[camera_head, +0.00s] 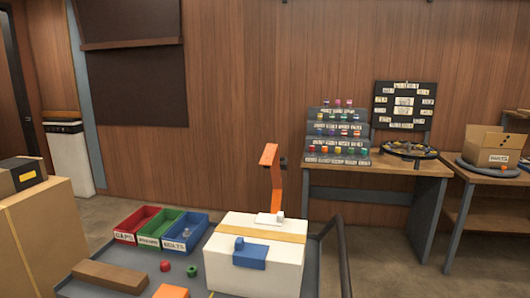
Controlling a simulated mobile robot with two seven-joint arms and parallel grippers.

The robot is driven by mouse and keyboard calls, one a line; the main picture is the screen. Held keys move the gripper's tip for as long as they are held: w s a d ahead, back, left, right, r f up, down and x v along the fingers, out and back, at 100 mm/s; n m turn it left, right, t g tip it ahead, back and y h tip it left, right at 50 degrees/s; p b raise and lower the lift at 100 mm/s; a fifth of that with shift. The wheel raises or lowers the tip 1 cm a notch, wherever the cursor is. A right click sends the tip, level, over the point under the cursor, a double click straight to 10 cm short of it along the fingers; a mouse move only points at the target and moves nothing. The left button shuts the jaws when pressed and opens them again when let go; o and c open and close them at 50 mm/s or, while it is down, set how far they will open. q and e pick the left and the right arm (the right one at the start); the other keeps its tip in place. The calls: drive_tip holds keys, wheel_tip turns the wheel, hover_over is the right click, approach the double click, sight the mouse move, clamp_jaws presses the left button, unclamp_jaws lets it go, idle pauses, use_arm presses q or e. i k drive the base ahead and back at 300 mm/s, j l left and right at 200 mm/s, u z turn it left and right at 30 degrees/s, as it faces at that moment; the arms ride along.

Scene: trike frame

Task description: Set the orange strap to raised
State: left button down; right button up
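The orange strap (276,190) stands upright at the back of a white box (240,265). Its top end bends over to the left, and its lower end meets a small white plate (268,218) on the box top. A tan band (262,232) runs across the box, and a blue block (250,254) sits at its front. Neither of my grippers is in view, and nothing is seen touching the strap.
Red (137,222), green (160,228) and blue (186,232) bins stand left of the box on the grey table (215,283). A brown block (110,277) and small caps lie in front. A cardboard carton (45,240) stands at far left. A wooden bench (378,176) stands behind, right.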

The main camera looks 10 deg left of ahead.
sight(270, 160)
drive_tip(key=i+l+u, duration=0.1)
drive_tip(key=l, duration=0.2)
drive_tip(key=i+l+u, duration=0.15)
drive_tip(key=l, duration=0.2)
drive_tip(key=i+l+u, duration=0.1)
drive_tip(key=l, duration=0.25)
drive_tip(key=i+l, duration=0.15)
drive_tip(key=l, duration=0.2)
drive_tip(key=i+l+u, duration=0.1)
drive_tip(key=l, duration=0.2)
drive_tip(key=i+l, duration=0.2)
drive_tip(key=l, duration=0.15)
